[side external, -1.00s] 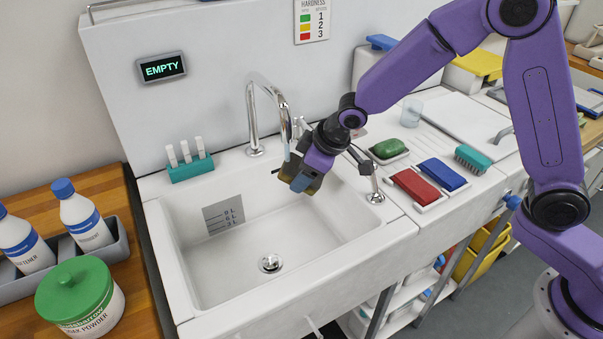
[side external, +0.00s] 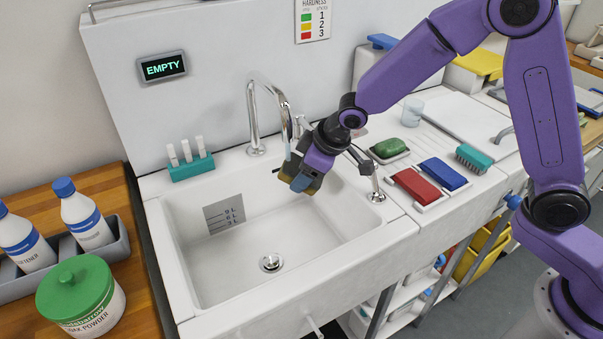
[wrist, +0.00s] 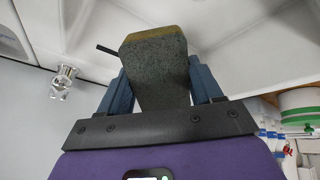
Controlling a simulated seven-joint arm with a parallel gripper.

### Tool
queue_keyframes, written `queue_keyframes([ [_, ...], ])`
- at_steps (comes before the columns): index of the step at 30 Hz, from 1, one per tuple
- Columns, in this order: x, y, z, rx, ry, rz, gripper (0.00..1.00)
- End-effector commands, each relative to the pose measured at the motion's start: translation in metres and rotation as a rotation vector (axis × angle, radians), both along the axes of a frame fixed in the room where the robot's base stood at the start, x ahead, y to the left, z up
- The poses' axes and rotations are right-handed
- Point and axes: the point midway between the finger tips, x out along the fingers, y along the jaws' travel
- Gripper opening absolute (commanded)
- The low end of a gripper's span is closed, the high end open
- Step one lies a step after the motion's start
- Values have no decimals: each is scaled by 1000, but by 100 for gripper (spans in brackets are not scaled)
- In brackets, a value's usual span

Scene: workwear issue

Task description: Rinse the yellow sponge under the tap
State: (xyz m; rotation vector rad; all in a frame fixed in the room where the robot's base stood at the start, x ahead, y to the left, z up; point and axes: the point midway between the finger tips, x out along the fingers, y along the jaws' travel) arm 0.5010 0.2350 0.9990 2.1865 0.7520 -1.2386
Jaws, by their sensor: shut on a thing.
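My gripper (side external: 302,176) is shut on the yellow sponge (wrist: 155,70), which shows a dark speckled face and a yellowish edge in the wrist view. In the side external view the sponge (side external: 314,188) is mostly hidden by the blue fingers. The gripper holds it above the right back part of the white sink (side external: 190,293), close under the spout of the chrome tap (side external: 252,118). A pale bluish streak shows between spout and sponge; I cannot tell for sure that it is running water. The sink basin looks empty, its drain bare.
A red block (side external: 416,186), a blue block (side external: 443,174), a green bar (side external: 390,147) and a teal brush (side external: 473,158) lie right of the sink. A teal holder (side external: 191,168) stands behind it. Bottles and a green-lidded tub (side external: 80,295) are at left. A display (side external: 162,67) reads EMPTY.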

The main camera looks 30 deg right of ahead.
Motion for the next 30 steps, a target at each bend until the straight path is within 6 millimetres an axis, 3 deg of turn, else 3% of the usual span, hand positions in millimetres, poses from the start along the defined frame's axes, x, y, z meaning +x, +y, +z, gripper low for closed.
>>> queue_keyframes([
  [30,1,-13,0,-1,-1,0,37],
])
